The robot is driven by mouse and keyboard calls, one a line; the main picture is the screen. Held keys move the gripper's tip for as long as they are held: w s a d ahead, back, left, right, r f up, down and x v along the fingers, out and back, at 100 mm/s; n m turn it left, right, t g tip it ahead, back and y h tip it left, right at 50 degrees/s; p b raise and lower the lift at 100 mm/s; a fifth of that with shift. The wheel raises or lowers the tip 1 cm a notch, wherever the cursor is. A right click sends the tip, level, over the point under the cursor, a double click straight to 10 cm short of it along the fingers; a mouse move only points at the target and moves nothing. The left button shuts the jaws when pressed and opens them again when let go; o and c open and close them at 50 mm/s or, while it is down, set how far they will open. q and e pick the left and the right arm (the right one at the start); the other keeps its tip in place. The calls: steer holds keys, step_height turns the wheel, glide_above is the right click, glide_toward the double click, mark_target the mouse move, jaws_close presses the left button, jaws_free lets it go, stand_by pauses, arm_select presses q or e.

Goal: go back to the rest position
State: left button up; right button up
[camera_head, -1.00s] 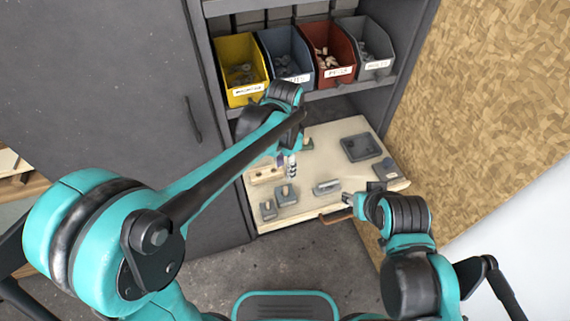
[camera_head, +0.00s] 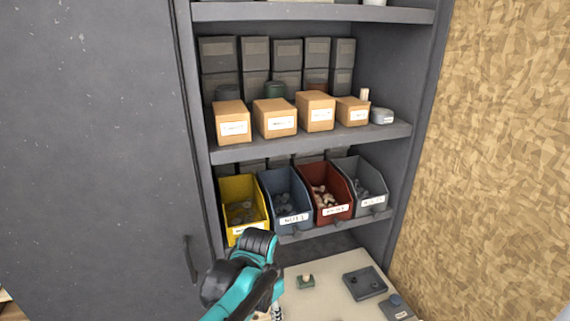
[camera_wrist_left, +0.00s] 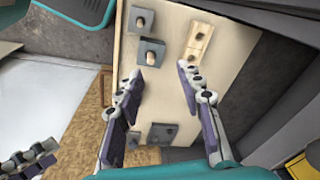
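My left gripper (camera_wrist_left: 159,80) is open in the left wrist view, its two fingers well apart with nothing between them. It hangs over the pale pull-out board (camera_head: 325,290). In the head view my left arm comes up from the bottom edge and its wrist hides part of the board. What looks like my right gripper (camera_wrist_left: 28,162) shows at the lower left of the left wrist view, cut off by the edge; its opening is unclear. It is not in the head view.
On the board are a wooden block (camera_wrist_left: 199,42), grey blocks with pegs (camera_wrist_left: 145,22), a green-grey piece (camera_head: 306,281) and a dark square tray (camera_head: 365,283). Yellow (camera_head: 243,208), blue, red and grey bins stand above, with cardboard boxes (camera_head: 233,122) higher. A cabinet door is left, a chipboard wall right.

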arm_select(q)
steer(key=s+a+r+n+t, duration=0.1)
steer(key=s+a+n+t, duration=0.4)
steer(key=s+a+n, duration=0.4)
steer(key=s+a, duration=0.1)
steer(key=a, duration=0.3)
steer(key=shift+s+a+t, duration=0.3)
steer(key=shift+a, duration=0.05)
steer(key=shift+r, duration=0.1)
